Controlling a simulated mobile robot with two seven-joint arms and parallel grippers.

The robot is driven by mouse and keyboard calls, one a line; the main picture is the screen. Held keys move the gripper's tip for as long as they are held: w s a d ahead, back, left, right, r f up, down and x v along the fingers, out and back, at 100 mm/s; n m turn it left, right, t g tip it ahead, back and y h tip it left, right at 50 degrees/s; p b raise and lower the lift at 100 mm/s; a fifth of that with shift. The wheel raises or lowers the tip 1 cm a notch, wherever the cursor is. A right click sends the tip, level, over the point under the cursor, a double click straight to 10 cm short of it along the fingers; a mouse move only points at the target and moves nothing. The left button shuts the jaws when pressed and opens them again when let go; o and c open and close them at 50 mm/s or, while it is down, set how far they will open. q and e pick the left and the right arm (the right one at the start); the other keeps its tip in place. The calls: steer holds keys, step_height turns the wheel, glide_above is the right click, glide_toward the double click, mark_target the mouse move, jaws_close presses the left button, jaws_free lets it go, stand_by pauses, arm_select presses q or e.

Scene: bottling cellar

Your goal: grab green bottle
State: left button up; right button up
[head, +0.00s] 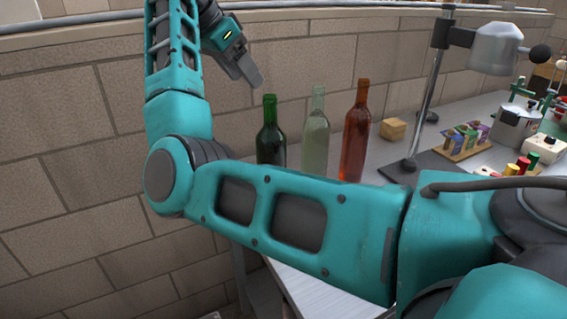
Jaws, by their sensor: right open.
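The green bottle (270,138) is dark green and stands upright on the table, leftmost of a row of three. Its lower part is hidden behind my right arm. My right gripper (250,76) is open and empty. In the picture it shows just above and left of the green bottle's neck, apart from it. How far it is from the bottle in depth I cannot tell. My left gripper is out of view.
A pale clear bottle (316,135) and a red-brown bottle (355,135) stand right of the green one. A stone wall (70,150) runs behind. A small yellowish block (393,129), a metal stand (424,110) and a rack of small colored items (462,142) are farther right.

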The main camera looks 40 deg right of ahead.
mark_target(274, 105)
steer(key=x, duration=0.3)
steer(key=s+x, duration=0.1)
steer(key=x, duration=0.7)
steer(key=shift+s+d, duration=0.15)
steer(key=shift+d, duration=0.2)
steer(key=shift+r, duration=0.1)
steer(key=shift+c, duration=0.4)
jaws_close()
stand_by(0.6)
steer(key=shift+r+m, duration=0.15)
steer(key=shift+m, duration=0.15)
